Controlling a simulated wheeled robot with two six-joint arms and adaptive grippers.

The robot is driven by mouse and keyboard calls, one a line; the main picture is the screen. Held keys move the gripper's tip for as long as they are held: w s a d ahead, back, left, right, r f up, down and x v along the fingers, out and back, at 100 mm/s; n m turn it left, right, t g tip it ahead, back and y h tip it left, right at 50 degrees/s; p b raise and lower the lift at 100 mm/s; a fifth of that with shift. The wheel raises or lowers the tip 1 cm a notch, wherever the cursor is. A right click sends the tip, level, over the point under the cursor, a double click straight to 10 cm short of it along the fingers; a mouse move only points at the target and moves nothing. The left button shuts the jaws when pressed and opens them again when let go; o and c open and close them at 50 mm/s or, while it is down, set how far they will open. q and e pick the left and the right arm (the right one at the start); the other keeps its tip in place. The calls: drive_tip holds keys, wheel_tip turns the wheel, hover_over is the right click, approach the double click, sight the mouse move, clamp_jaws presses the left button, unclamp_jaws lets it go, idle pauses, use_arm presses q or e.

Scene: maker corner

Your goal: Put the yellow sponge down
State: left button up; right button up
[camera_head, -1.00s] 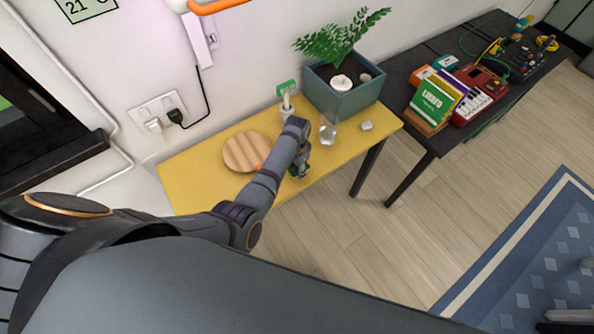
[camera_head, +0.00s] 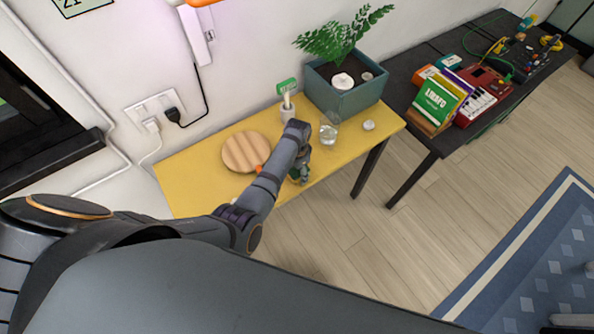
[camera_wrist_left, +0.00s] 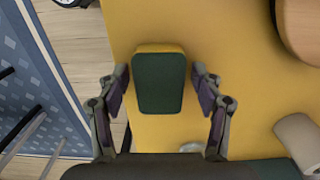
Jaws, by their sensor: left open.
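The yellow sponge (camera_wrist_left: 159,83) shows in the left wrist view with its dark green face toward the camera and yellow edges showing. It is at the yellow tabletop (camera_wrist_left: 235,60); the picture does not settle whether it touches the surface. My left gripper (camera_wrist_left: 160,77) is open, one finger on each side of the sponge, with a thin gap at each side. In the head view my left gripper (camera_head: 301,172) is small, at the table's front edge, and partly hidden by its arm. My right gripper is not in view.
A round wooden board (camera_head: 246,152) lies left of the arm. A clear glass (camera_head: 329,130), a small white object (camera_head: 369,125) and a teal planter (camera_head: 345,96) stand to the right. A dark table (camera_head: 420,95) with books and gadgets adjoins.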

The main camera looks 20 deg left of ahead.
use_arm(q)
wheel_tip(320, 180, up, 10)
drive_tip(key=p, duration=0.8)
drive_tip(key=shift+w, duration=0.1)
wheel_tip(320, 180, up, 2)
drive_tip(key=shift+r, duration=0.1)
